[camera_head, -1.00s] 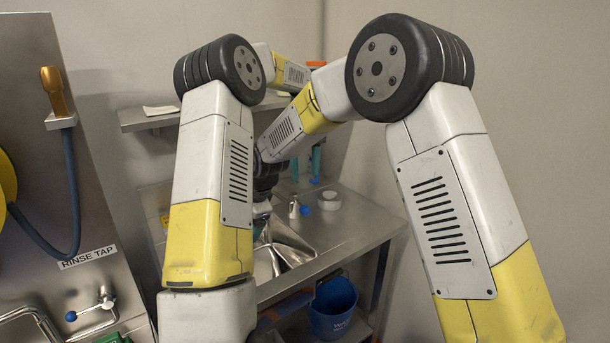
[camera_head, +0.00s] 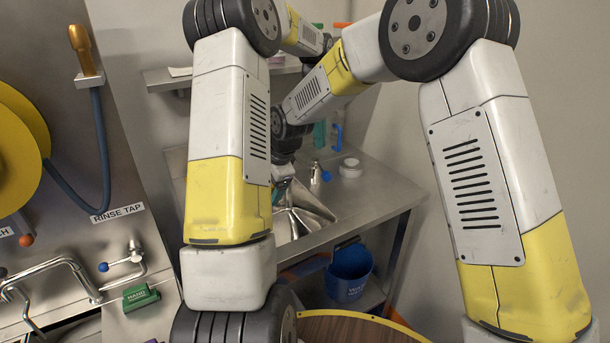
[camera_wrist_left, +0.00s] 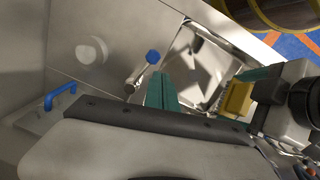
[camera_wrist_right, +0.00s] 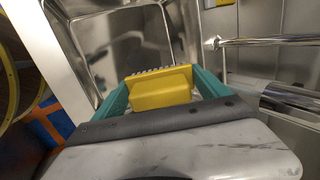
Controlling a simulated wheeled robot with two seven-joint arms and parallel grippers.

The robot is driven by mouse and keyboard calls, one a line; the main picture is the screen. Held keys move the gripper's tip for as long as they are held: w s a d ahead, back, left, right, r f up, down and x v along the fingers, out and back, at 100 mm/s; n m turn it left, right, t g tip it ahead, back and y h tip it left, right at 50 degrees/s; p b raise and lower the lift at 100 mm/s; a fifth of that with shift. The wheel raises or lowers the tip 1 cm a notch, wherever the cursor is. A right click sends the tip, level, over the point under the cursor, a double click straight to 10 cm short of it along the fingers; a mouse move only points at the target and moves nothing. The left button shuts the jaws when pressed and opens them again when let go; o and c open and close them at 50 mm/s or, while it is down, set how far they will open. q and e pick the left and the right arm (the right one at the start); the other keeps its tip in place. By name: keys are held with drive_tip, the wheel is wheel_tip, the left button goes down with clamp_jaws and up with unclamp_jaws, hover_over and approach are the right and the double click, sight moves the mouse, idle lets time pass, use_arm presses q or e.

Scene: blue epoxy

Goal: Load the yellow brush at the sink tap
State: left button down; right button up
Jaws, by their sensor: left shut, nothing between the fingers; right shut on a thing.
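The yellow brush (camera_wrist_right: 160,88) is held between the teal fingers of my right gripper (camera_wrist_right: 162,90), bristles facing away, above the steel sink basin (camera_wrist_right: 125,40). The brush also shows as a yellow block in the left wrist view (camera_wrist_left: 237,99). My right gripper is mostly hidden behind my arm in the head view. My left gripper (camera_head: 318,135) is shut and empty; its teal fingers show in the left wrist view (camera_wrist_left: 161,92) close to a chrome fitting (camera_wrist_left: 134,82) with a blue knob (camera_wrist_left: 152,57). A chrome spout (camera_wrist_right: 260,42) lies right of the brush.
A pale round thing (camera_head: 350,168) stands on the steel counter (camera_head: 385,190). A blue bucket (camera_head: 350,275) sits below it. At left are a rinse-tap panel (camera_head: 140,215), a yellow reel (camera_head: 20,145) and a green block (camera_head: 140,297). A round wooden top (camera_head: 360,328) edges in below.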

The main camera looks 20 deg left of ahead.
sight(321, 169)
use_arm(q)
drive_tip(key=s+a+f+n+t+h, duration=0.15)
drive_tip(key=s+a+n, duration=0.4)
drive_tip(key=n, duration=0.75)
drive_tip(key=w+d+f, duration=0.4)
drive_tip(key=d+f, duration=0.1)
drive_tip(key=f, duration=0.4)
drive_tip(key=shift+w+f, duration=0.2)
drive_tip(key=shift+w, duration=0.2)
drive_tip(key=shift+d, duration=0.1)
